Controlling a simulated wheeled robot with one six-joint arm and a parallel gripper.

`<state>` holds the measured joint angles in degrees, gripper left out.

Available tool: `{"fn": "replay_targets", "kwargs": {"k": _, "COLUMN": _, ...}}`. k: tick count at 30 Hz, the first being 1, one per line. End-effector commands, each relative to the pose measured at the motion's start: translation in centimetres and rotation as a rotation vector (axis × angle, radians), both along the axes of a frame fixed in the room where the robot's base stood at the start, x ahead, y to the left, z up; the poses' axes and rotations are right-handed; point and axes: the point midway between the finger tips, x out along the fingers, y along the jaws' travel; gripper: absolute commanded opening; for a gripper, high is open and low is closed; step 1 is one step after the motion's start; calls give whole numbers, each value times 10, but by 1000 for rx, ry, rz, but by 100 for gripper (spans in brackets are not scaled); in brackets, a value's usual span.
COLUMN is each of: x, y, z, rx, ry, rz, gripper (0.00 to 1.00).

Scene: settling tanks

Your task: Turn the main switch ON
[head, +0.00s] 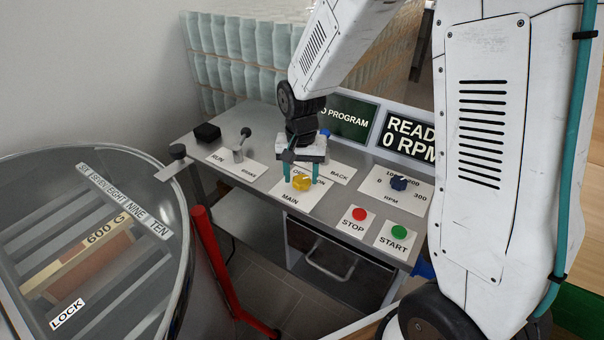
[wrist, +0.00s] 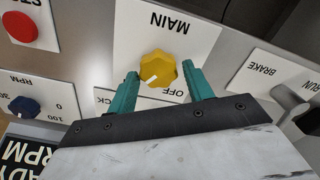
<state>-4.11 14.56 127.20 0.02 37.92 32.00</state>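The main switch is a yellow lobed knob (head: 302,183) on a white plate lettered MAIN (head: 290,199). The knob also shows in the wrist view (wrist: 158,69), where the plate appears upside down. The knob's white pointer mark slants to the lower left there, and the word OFF shows just below it. My gripper (head: 301,179) is above the plate, pointing down. Its teal fingers are open, one on each side of the knob, with gaps between fingers and knob in the wrist view (wrist: 165,74). The ON lettering is partly hidden by my gripper.
The panel also bears a red STOP button (head: 359,214), a green START button (head: 399,231), a blue RPM knob (head: 398,183) and a RUN/BRAKE lever (head: 240,148). Screens (head: 411,136) stand behind. A round glass-lidded tank (head: 90,240) and a red bar (head: 222,265) are at left.

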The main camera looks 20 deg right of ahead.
Motion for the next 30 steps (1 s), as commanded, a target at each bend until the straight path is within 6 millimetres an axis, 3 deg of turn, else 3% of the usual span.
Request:
{"fn": "replay_targets", "kwargs": {"k": 11, "x": -1, "y": 0, "z": 3, "rx": 0, "ry": 4, "rz": 1, "gripper": 63}}
{"fn": "replay_targets", "kwargs": {"k": 24, "x": 0, "y": 0, "z": 69, "rx": 0, "ry": 0, "rz": 1, "gripper": 63}}
{"fn": "replay_targets", "kwargs": {"k": 30, "x": -1, "y": 0, "z": 77, "rx": 0, "ry": 4, "rz": 1, "gripper": 63}}
